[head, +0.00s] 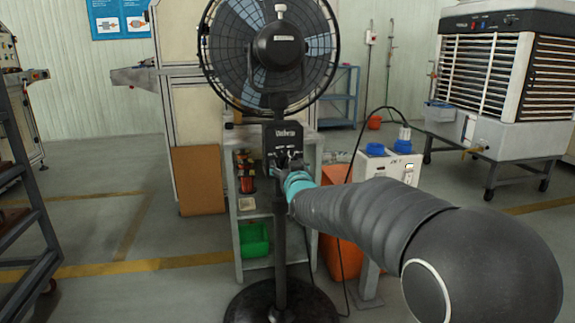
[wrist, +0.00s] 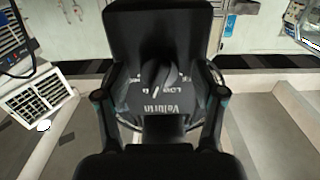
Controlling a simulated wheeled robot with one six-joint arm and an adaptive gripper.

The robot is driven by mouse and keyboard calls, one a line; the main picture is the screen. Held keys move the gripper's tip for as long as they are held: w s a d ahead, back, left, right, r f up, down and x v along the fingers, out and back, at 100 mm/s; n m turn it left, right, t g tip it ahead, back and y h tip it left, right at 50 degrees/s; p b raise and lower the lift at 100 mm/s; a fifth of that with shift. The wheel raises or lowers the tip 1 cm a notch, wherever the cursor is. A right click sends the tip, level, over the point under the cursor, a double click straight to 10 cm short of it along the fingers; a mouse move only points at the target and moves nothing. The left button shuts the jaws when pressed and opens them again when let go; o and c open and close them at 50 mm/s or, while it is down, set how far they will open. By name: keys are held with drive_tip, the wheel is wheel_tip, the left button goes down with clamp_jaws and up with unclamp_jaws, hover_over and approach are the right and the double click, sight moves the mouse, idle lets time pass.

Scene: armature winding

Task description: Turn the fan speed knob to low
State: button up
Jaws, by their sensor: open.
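The pedestal fan (head: 281,45) stands upright in the middle of the head view, with a black control box (head: 283,132) on its pole below the fan head. My gripper (head: 288,163) is at the lower front of this box and partly hides it. In the wrist view, the control box (wrist: 160,30) lies ahead of my gripper (wrist: 161,95). A dark knob (wrist: 158,74) shows between the two open fingers, with white markings including "LOW" around it. The fingers are spread to either side of the knob and hold nothing. Where the knob points is hard to tell.
A grey shelf (head: 243,210) with a green bin (head: 254,240) stands behind the fan pole. An orange bin (head: 338,225) and a white cabinet (head: 388,165) are to the right. A large air cooler (head: 485,75) stands at the far right.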

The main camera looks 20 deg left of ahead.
drive_tip(key=shift+w+a, duration=0.1)
drive_tip(key=shift+w, duration=0.05)
drive_tip(key=c, duration=1.2)
drive_tip(key=shift+o, duration=0.2)
drive_tip(key=n+b, duration=0.2)
drive_tip(key=shift+f+n, duration=0.1)
drive_tip(key=shift+n, duration=0.3)
drive_tip(key=n+b, duration=0.1)
drive_tip(key=n, duration=0.3)
drive_tip(key=shift+n, duration=0.4)
